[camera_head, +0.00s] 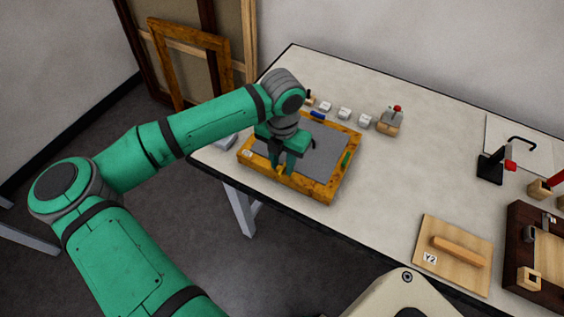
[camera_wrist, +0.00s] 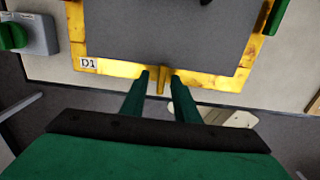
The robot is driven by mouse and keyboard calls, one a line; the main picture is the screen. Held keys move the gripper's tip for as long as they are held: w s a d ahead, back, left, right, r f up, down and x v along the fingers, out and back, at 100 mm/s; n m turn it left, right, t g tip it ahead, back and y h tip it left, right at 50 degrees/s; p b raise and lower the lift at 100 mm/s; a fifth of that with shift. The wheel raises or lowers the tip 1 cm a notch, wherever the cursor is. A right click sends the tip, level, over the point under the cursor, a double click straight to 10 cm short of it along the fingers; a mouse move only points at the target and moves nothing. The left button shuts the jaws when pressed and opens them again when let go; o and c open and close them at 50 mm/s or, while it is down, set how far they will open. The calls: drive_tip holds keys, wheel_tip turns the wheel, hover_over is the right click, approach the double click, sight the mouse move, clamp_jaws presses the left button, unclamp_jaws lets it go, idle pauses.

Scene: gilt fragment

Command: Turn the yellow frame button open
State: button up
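The gilt frame, labelled D1, lies flat on the table with a grey panel inside; its rim (camera_head: 316,191) shows in the head view and its near rim (camera_wrist: 110,68) in the wrist view. The yellow button (camera_wrist: 161,82) sits at the middle of the near rim and points across it, toward me. My gripper (camera_wrist: 161,78) is down at this rim, one finger on each side of the button. The fingers are apart, with narrow gaps beside the button. In the head view my gripper (camera_head: 284,168) partly hides the button.
A green button (camera_head: 346,160) is on the frame's right rim and a blue one (camera_head: 318,115) at the far rim. A small dark handle (camera_head: 313,142) stands over the panel. Several small white blocks (camera_head: 344,113) lie behind. A wooden board marked Y2 (camera_head: 430,235) lies at right.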

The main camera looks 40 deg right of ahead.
drive_tip(key=shift+s+d, duration=0.1)
drive_tip(key=shift+s, duration=0.1)
clamp_jaws()
drive_tip(key=shift+m, duration=0.3)
drive_tip(key=m, duration=1.1)
drive_tip(key=shift+m, duration=0.3)
drive_tip(key=m, duration=0.5)
drive_tip(key=shift+w+m, duration=0.1)
drive_tip(key=shift+m, duration=0.2)
unclamp_jaws()
